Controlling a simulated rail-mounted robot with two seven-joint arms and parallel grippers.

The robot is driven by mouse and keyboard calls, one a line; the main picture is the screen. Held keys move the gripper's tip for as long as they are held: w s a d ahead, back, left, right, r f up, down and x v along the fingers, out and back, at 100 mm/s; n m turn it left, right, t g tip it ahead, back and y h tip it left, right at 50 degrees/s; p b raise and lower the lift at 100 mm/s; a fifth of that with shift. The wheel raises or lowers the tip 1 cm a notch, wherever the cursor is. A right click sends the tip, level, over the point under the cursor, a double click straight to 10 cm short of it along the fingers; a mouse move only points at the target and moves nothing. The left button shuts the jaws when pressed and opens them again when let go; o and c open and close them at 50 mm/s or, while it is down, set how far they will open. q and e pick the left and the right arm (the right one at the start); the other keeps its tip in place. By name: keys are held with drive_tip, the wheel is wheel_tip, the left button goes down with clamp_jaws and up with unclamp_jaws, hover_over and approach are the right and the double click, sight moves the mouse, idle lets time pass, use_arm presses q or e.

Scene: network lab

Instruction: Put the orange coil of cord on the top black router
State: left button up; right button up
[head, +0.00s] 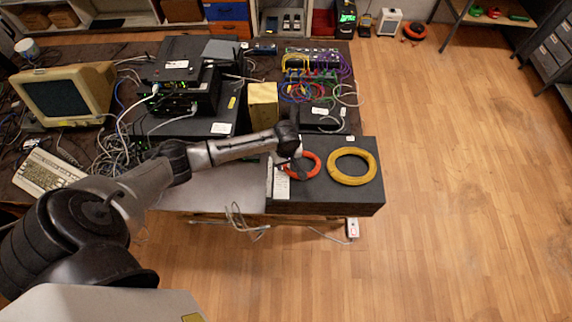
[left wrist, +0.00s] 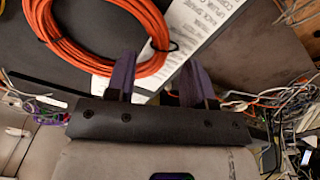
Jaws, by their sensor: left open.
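The orange coil of cord (head: 317,164) lies flat on a black box, partly hidden by my left gripper (head: 293,157) in the head view. In the left wrist view the coil (left wrist: 95,63) fills the upper left. My left gripper (left wrist: 160,82) is open there, its two dark fingers pointing towards the coil's near edge with no cord visible between them. The top black router (head: 178,60) sits on a stack of black devices at the back left of the table. My right gripper is not in view.
A yellow coil (head: 353,181) lies to the right on the same black box (head: 330,205). A white printed label (left wrist: 200,28) lies beside the orange coil. A yellow box (head: 262,103), tangled cables and an old monitor (head: 68,95) crowd the table. Open floor lies to the right.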

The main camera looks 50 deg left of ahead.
use_arm(q)
wheel_tip(320, 180, up, 9)
drive_tip(key=s+d+f+m+t+h, duration=0.15)
drive_tip(key=s+d+f+m, duration=0.25)
drive_tip(key=s+d+m, duration=0.65)
drive_tip(key=s+d+r+m+t, duration=0.1)
drive_tip(key=s+r+m, duration=0.1)
drive_tip(key=s, duration=0.4)
drive_tip(key=s+d+r+m+t+y, duration=0.1)
drive_tip(key=s+d+r+m, duration=0.1)
drive_tip(key=s, duration=0.5)
drive_tip(key=shift+s+r+m, duration=0.3)
drive_tip(key=shift+r+m, duration=0.35)
drive_tip(key=shift+r, duration=0.1)
drive_tip(key=shift+f, duration=0.1)
